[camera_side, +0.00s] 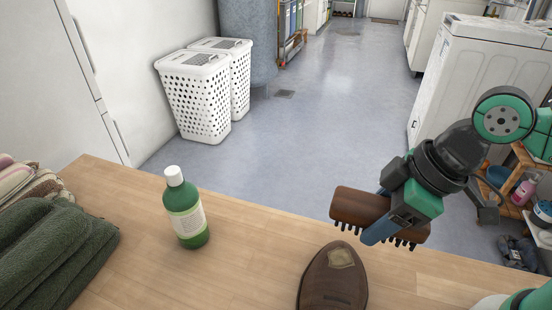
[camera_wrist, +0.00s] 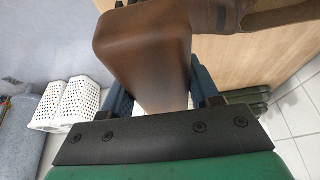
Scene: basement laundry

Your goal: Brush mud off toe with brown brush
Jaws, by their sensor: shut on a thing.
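The brown brush (camera_side: 355,205) has a wooden back and dark bristles pointing down. My gripper (camera_side: 382,213) is shut on it, one blue finger on each side. In the wrist view the brush's back (camera_wrist: 145,55) fills the space between the fingers (camera_wrist: 160,90). A brown shoe (camera_side: 318,284) lies on the wooden table, partly cut off by the bottom edge, its toe pointing away. A paler tan mud patch (camera_side: 340,257) shows on the toe. The brush hangs beyond and right of the toe, apparently apart from it. Part of the shoe shows in the wrist view (camera_wrist: 275,12).
A green bottle with a white cap (camera_side: 187,215) stands on the table (camera_side: 140,215) left of the shoe. Folded dark green towels (camera_side: 55,255) lie at the left edge. The tabletop between bottle and shoe is clear. White laundry baskets (camera_side: 195,100) stand on the floor beyond.

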